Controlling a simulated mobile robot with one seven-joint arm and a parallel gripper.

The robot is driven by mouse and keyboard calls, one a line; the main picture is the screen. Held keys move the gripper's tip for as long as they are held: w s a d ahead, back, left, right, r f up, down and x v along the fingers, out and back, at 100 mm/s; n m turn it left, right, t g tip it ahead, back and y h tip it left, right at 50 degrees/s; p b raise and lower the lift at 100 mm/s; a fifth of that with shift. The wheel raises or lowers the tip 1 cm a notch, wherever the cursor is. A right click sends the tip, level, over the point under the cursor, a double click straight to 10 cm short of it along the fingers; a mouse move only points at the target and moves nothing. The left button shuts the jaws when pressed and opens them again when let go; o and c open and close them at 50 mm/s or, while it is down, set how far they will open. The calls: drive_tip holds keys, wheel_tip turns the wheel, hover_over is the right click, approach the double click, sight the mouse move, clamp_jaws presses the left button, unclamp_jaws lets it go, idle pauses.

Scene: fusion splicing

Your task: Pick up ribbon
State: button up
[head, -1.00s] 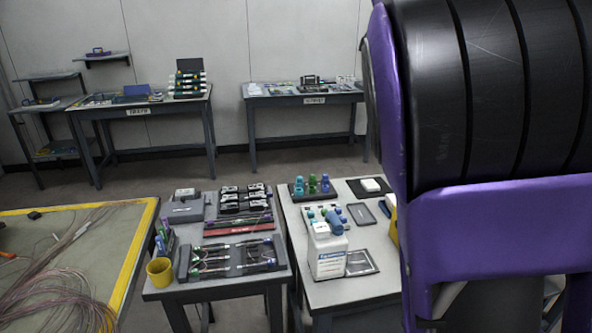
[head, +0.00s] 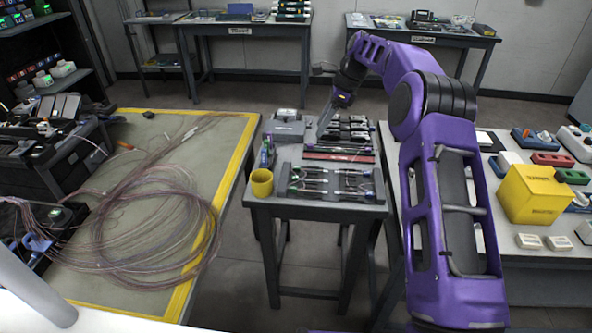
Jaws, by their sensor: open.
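My gripper (head: 328,118) hangs at the end of my purple arm, above the back of the small grey table (head: 300,203). It looks empty and its fingertips are very small in this view. Thin pinkish fibre strands (head: 150,215) lie in a large loose coil on the yellow-edged mat at the left, well apart from my gripper. A dark tray (head: 330,184) at the front of the small table holds short thin strands with coloured ends. I cannot tell which strands are the ribbon.
A yellow cup (head: 262,182) stands at the small table's front left corner. Dark clamp-like devices (head: 347,130) and a grey box (head: 285,127) stand near my gripper. A yellow box (head: 534,193) sits on the right table. Floor shows between the mat and the small table.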

drive_tip(key=b, duration=0.2)
approach(295, 167)
wheel_tip(295, 167, down, 2)
drive_tip(key=shift+f, duration=0.1)
drive_tip(key=shift+a+x, duration=0.2)
drive_tip(key=shift+x, duration=1.3)
drive_tip(key=shift+a+x, duration=0.15)
drive_tip(key=shift+x, duration=1.4)
drive_tip(key=shift+r, duration=0.2)
clamp_jaws()
